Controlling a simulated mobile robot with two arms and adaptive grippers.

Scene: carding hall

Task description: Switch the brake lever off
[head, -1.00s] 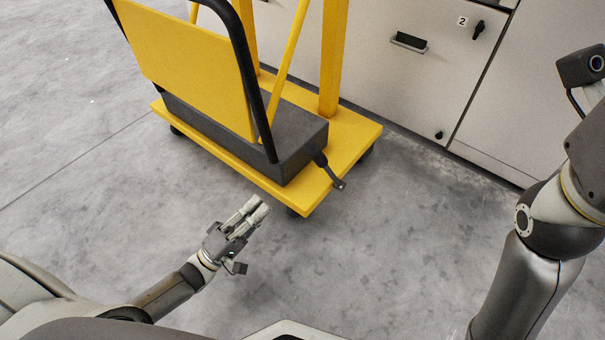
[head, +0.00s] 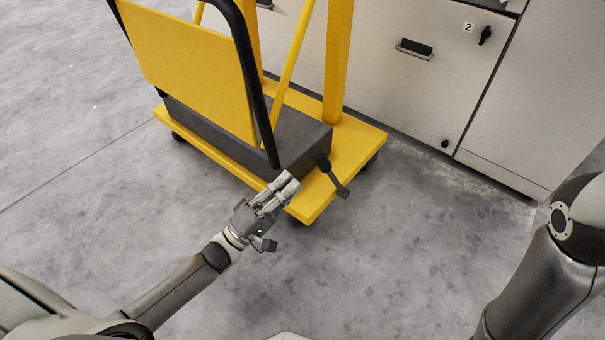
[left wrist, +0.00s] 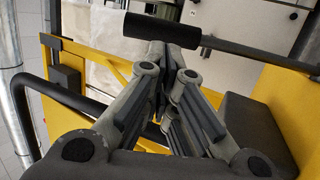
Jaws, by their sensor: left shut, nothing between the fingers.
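The brake lever (head: 333,176) is a dark bar on the near right end of a dark grey box (head: 302,137) on the yellow trolley. It slants down to the right, with a small block at its free end. My left gripper (head: 290,180) is shut and empty, over the trolley's near edge, just left of the lever with a small gap in the head view. In the left wrist view a black bar with a thick end, apparently the lever (left wrist: 265,54), crosses beyond my closed fingertips (left wrist: 165,55); contact cannot be told. My right gripper is out of view.
The trolley's yellow deck (head: 358,140) carries a yellow panel (head: 190,75) and a black tube handle (head: 258,80). Pale cabinets (head: 400,90) stand behind it. The grey floor in front is clear. My right arm is at the right edge.

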